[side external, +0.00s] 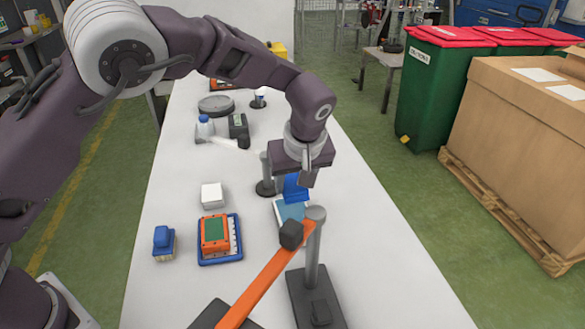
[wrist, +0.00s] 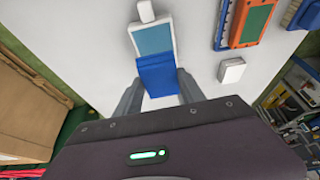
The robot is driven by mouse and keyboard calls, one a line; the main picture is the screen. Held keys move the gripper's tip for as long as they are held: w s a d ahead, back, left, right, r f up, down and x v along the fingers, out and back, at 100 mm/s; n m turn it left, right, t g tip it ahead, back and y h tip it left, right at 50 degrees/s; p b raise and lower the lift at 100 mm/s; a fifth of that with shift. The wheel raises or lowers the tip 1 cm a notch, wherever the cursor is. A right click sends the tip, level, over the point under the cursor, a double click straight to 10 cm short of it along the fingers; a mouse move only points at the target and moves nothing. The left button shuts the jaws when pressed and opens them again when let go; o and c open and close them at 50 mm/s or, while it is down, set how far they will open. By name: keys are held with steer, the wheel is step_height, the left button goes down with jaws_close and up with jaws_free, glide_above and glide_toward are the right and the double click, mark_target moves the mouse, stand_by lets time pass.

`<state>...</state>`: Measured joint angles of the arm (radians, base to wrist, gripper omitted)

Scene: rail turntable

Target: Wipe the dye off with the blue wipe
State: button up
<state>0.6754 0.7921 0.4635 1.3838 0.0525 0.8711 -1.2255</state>
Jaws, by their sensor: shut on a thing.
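The blue wipe (side external: 295,188) is held in my gripper (side external: 300,182), which points down over the white table. In the wrist view, the wipe (wrist: 157,78) lies between the two fingers of my gripper (wrist: 160,92). Just beyond it is a flat teal panel with a white border (wrist: 152,40). I cannot tell whether the wipe touches the panel. No separate dye mark can be made out.
An orange bar (side external: 262,283) with a dark block (side external: 291,234) crosses in front, beside a grey post (side external: 313,255). Another post (side external: 265,172) stands behind. A blue tray with an orange-green device (side external: 216,236), a white box (side external: 211,195) and a blue-topped item (side external: 164,243) are left.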

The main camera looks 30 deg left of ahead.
mark_target(294, 214)
steer(key=shift+f, duration=2.4)
steer(key=shift+f, duration=0.6)
steer(key=shift+r, duration=3.55)
